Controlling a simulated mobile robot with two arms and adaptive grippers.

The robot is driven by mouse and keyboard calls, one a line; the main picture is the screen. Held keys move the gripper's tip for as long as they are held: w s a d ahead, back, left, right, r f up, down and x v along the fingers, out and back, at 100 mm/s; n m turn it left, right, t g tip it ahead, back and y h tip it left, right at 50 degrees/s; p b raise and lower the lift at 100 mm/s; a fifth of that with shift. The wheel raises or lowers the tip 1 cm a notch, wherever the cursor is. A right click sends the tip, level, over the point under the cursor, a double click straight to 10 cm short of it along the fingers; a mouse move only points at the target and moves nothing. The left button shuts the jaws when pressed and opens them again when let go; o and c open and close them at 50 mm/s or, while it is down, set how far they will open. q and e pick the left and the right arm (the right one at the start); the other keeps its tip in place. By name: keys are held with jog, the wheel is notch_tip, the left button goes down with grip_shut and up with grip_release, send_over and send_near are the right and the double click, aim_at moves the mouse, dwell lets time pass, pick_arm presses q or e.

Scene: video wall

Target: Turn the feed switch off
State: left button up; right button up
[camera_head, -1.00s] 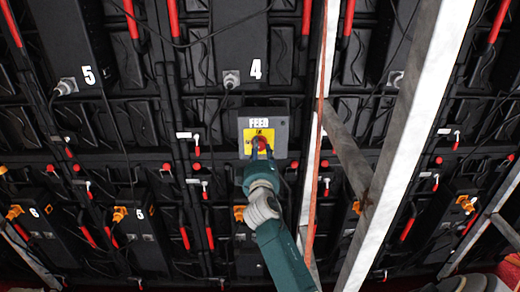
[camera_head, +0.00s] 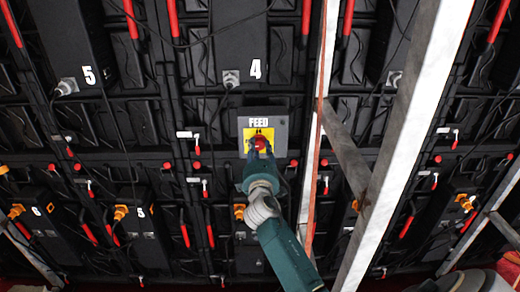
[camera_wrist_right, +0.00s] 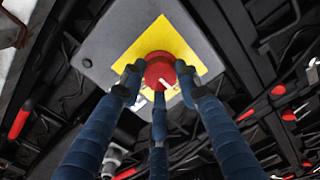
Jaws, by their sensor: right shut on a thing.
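The feed switch is a red round knob (camera_head: 260,143) on a yellow plate (camera_head: 250,136), set in a grey box (camera_head: 280,119) labelled FEED in the head view. In the right wrist view the red knob (camera_wrist_right: 160,71) shows a white mark pointing down and to the right. My right gripper (camera_head: 259,151) has its blue fingers closed around the knob, also seen in the right wrist view (camera_wrist_right: 158,84). The fingers partly cover the knob and the lower part of the yellow plate. My left gripper is not in view.
White metal struts (camera_head: 410,140) slant close to the right of my right arm. The black wall panels carry red handles (camera_head: 173,20), cables and orange plugs (camera_head: 120,212). Boxes marked 4 (camera_head: 241,40) and 5 hang above and to the left.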

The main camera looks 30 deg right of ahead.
jog(key=shift+w+a+r, duration=0.15)
jog(key=shift+r, duration=0.35)
jog(key=o, duration=1.1)
jog(key=shift+w+a, duration=0.1)
jog(key=shift+o, duration=0.2)
jog(key=shift+f, duration=0.35)
jog(key=shift+a, duration=0.1)
jog(key=v, duration=1.2)
